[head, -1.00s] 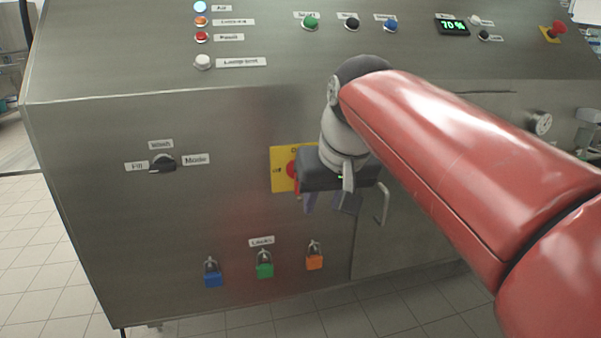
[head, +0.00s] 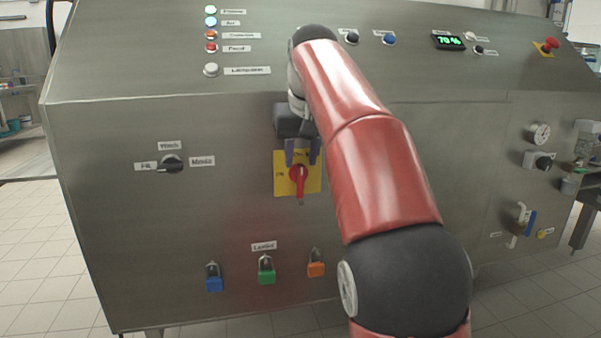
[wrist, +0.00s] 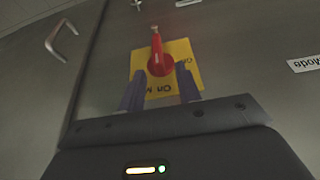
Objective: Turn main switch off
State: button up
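The main switch is a red rotary handle (head: 298,178) on a yellow plate (head: 281,187) in the head view. Its handle stands roughly vertical, with the narrow end pointing down. The plate has a word at its left side and one along its top, partly covered by my fingers. My gripper (head: 302,158) is just above the handle, fingers pointing down over the plate's upper edge. In the wrist view the switch (wrist: 159,64) appears upside down, between and beyond my two spread fingertips (wrist: 160,85). The gripper is open and holds nothing; contact with the handle is not visible.
A black mode selector (head: 172,163) is to the left. Blue (head: 215,284), green (head: 266,277) and orange (head: 316,269) padlocks hang below. Buttons and a display (head: 448,41) are on the sloped top. A red emergency button (head: 547,46) is at far right. The panel around the switch is flat.

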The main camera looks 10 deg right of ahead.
aim_at(301, 165)
jog(key=shift+b+x, duration=0.35)
jog(key=shift+x, duration=1.2)
jog(key=shift+c, duration=0.4)
grip_shut()
